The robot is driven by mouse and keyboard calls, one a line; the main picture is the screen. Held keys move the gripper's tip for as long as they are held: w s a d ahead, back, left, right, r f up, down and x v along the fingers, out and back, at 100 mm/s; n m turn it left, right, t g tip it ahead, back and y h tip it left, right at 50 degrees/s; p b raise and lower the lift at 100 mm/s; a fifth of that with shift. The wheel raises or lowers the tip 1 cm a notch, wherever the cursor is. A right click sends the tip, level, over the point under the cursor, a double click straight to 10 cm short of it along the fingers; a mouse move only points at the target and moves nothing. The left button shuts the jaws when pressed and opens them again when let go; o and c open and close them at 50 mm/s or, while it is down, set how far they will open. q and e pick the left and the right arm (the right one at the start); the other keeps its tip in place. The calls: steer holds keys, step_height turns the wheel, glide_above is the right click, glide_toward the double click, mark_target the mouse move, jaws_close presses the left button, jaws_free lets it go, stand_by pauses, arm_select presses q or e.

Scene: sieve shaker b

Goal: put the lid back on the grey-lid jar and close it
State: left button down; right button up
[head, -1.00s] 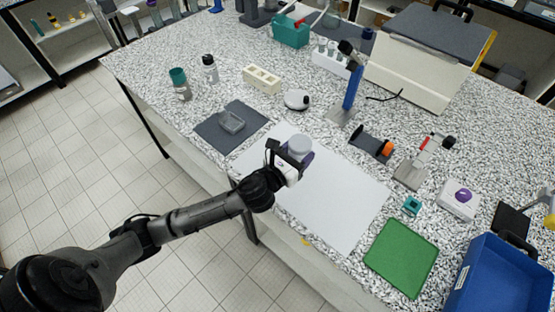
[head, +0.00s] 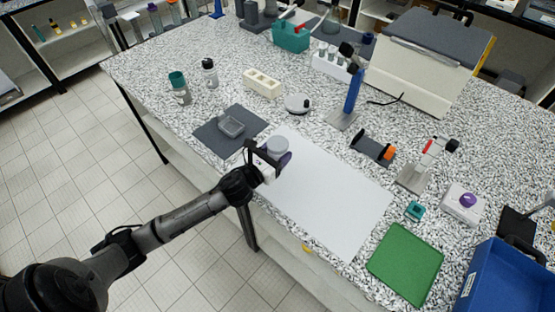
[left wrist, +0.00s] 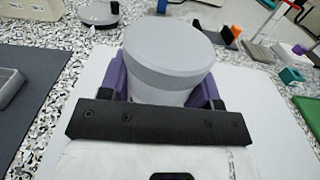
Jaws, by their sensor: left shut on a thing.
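My left gripper (head: 272,157), with purple fingers, is shut on a pale round jar with a grey top (head: 278,145). It holds the jar upright over the left end of the white sheet (head: 335,200), near the table's front edge. In the left wrist view the grey lid (left wrist: 168,47) sits above a lighter, narrower body between the purple fingers. Whether the lid is fully closed, and whether the jar touches the sheet, I cannot tell. The body's lower part is hidden by the gripper. My right gripper is not in view.
A dark mat (head: 210,141) with a clear grey dish (head: 231,125) lies just left of the gripper. A round white device (head: 297,103) and a blue stand (head: 351,98) are behind. A green tray (head: 405,263) and blue bin (head: 505,285) are at right. Most of the sheet is clear.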

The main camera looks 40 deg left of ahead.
arm_select(q)
steer(key=shift+f+b, duration=0.5)
steer(key=shift+f, duration=1.4)
steer(key=shift+c, duration=1.6)
jaws_free()
steer(key=shift+f, duration=0.15)
steer(key=shift+r, duration=0.25)
steer(key=s, duration=1.2)
steer(key=shift+f, duration=0.1)
